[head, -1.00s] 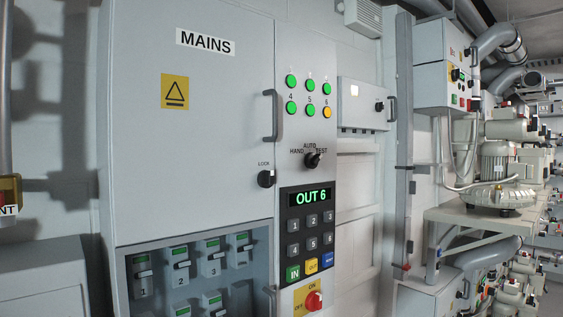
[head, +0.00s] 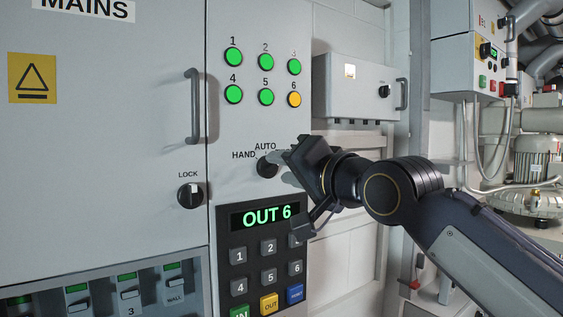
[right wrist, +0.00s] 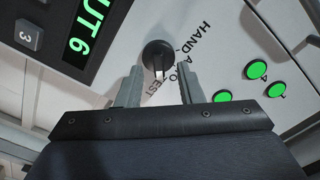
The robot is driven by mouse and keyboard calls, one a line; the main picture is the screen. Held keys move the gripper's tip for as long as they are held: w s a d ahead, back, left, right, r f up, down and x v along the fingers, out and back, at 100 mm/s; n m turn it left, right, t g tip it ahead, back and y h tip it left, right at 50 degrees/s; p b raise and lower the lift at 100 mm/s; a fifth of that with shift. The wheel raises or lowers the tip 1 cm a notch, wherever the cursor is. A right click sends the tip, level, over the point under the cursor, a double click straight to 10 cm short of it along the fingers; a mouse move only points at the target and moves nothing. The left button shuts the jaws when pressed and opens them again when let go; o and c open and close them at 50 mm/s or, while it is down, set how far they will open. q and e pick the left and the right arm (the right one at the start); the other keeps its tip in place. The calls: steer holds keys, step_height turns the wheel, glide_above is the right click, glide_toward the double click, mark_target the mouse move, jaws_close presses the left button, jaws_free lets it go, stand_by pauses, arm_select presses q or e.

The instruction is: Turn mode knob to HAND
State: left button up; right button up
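The mode knob (head: 266,167) is a round black knob on the grey panel, under the AUTO and HAND labels. My right gripper (head: 284,168) is at its right side and hides part of it and the TEST label. In the right wrist view the knob (right wrist: 157,54) lies just beyond the fingertips, roughly between them. The right gripper (right wrist: 159,75) is open, with a gap between its fingers and no clear contact with the knob. The knob's pale pointer (right wrist: 158,68) faces toward the TEST lettering, away from HAND. My left gripper is not in view.
Green lamps and one amber lamp (head: 295,99) sit above the knob. Below it are the OUT 6 display (head: 266,215) and keypad (head: 238,257). A LOCK knob (head: 190,195) and a cabinet handle (head: 192,107) stand to the left. A grey box (head: 354,88) is at the right.

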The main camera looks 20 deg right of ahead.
steer(key=shift+x, duration=0.85)
steer(key=shift+d, duration=0.1)
jaws_close()
